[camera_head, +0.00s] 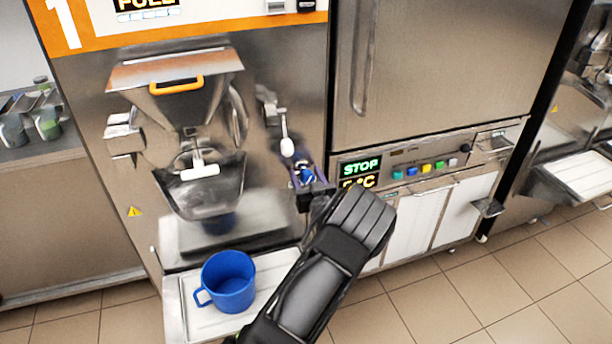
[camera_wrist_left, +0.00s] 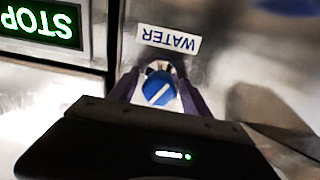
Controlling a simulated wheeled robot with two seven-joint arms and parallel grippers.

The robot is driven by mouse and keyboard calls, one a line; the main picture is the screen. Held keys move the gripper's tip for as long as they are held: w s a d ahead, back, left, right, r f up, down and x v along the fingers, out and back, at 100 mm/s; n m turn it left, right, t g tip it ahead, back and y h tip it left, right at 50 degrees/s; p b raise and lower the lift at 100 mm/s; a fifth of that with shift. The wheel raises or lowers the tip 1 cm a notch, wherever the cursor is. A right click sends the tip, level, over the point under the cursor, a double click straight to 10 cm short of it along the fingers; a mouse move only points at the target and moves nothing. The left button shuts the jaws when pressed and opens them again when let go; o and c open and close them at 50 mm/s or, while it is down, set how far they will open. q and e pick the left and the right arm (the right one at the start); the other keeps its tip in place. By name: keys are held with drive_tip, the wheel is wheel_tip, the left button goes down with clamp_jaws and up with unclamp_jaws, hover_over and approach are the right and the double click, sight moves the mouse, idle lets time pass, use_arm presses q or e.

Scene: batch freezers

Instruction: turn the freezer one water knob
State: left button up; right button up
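The blue water knob (camera_wrist_left: 157,89) with a white pointer line sits under an upside-down WATER label (camera_wrist_left: 168,39) in the left wrist view. The pointer line is slanted. My left gripper (camera_wrist_left: 158,72) has its purple fingers on either side of the knob. The fingers are very close to it; I cannot tell whether they press on it. In the head view the knob (camera_head: 307,174) shows between the fingertips of my left gripper (camera_head: 308,168), on the front of freezer one (camera_head: 95,70). My right gripper is not in view.
A blue mug (camera_head: 228,281) stands on a tray (camera_head: 176,312) below the freezer's spout. A white-tipped lever (camera_head: 286,147) hangs just above the knob. A STOP display (camera_head: 360,167) and coloured buttons (camera_head: 425,168) are to the right. The tiled floor at the lower right is clear.

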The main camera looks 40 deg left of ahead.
use_arm(q)
clamp_jaws()
idle(0.4)
drive_tip(key=shift+m, duration=0.5)
drive_tip(key=shift+m+b, duration=0.55)
drive_tip(key=shift+m, duration=1.55)
drive_tip(key=m, duration=0.3)
drive_tip(key=shift+m, duration=1.9)
drive_tip(key=shift+f+g, duration=0.1)
drive_tip(key=shift+g, duration=0.2)
